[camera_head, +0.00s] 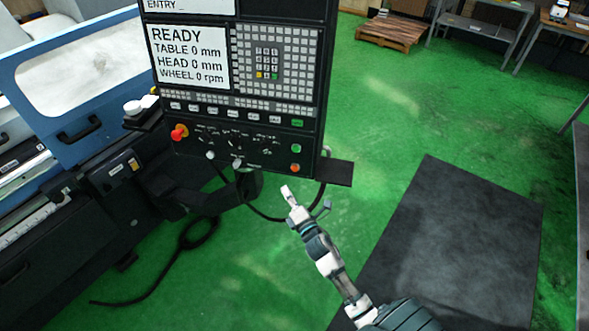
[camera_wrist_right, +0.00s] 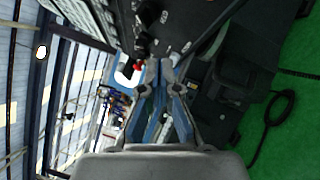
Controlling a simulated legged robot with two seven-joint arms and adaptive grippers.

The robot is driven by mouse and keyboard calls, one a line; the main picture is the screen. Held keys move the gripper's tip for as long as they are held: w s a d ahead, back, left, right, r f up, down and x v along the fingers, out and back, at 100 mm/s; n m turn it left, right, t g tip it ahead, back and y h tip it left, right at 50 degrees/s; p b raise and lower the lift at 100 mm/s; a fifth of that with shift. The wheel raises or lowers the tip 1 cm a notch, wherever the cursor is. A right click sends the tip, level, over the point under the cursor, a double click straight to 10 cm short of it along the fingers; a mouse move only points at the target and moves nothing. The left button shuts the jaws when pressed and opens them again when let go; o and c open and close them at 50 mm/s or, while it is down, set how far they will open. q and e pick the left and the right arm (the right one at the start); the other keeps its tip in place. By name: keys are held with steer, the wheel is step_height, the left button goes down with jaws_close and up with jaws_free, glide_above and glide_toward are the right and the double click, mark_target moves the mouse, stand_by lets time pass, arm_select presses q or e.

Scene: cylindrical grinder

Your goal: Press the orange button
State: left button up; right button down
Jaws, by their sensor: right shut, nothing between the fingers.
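The orange button (camera_head: 295,168) is a small round button at the lower right of the black control panel (camera_head: 225,150), just below a green button (camera_head: 296,148). My right gripper (camera_head: 287,191) is shut and empty, below and slightly left of the orange button and apart from it in the picture. In the right wrist view the closed fingers (camera_wrist_right: 158,68) point toward the panel's dark underside. I cannot make out the orange button in that view. My left gripper is not in view.
A red knob (camera_head: 179,132) sticks out at the panel's left. A small dark shelf (camera_head: 333,173) juts from its lower right corner. A black cable (camera_head: 262,214) hangs below. The blue machine (camera_head: 75,75) stands at left. A dark mat (camera_head: 455,235) lies on the green floor at right.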

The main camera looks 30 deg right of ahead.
mark_target(295, 168)
steer(key=w+d+f+b, duration=0.1)
steer(key=w+d+b, duration=0.2)
steer(key=w+d, duration=0.3)
steer(key=shift+f, duration=0.3)
steer(key=shift+w+d, duration=0.1)
steer(key=shift+d, duration=0.05)
stand_by(1.4)
steer(key=shift+w+d, duration=0.2)
steer(key=shift+w+d, duration=0.25)
steer(key=shift+d, duration=0.05)
stand_by(0.7)
stand_by(0.3)
steer(key=shift+s+a+r, duration=0.1)
steer(key=shift+s+a, duration=0.5)
